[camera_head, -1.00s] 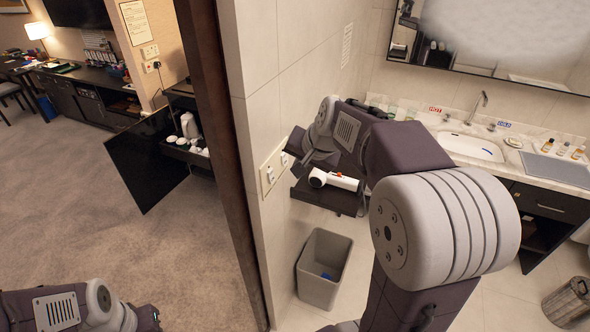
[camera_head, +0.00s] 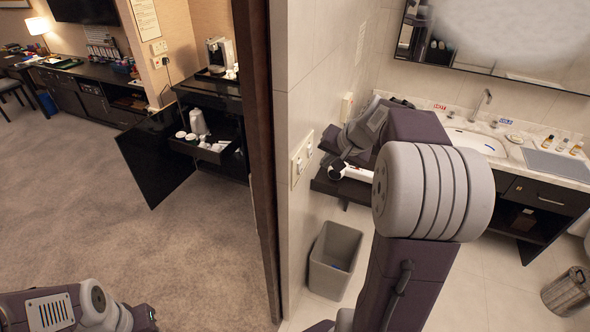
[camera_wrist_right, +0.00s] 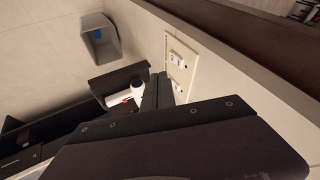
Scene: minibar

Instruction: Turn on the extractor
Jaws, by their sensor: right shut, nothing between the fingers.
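The pale switch panel (camera_head: 301,158) is on the tiled wall right of the dark door post, with small white rockers. It also shows in the wrist view (camera_wrist_right: 180,68). I cannot read which switch is the extractor's or its position. My right gripper (camera_head: 328,146) is shut and empty, a little to the right of the panel, apart from it in the head view. Its dark fingers (camera_wrist_right: 157,92) point towards the panel in the wrist view. My left arm enters at the lower left; its gripper is out of view.
A white hair dryer (camera_head: 352,172) lies on a dark shelf (camera_head: 345,190) below my right gripper. A grey bin (camera_head: 335,260) stands on the floor beneath. The washbasin counter (camera_head: 530,165) is to the right. The carpeted room lies left of the door post.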

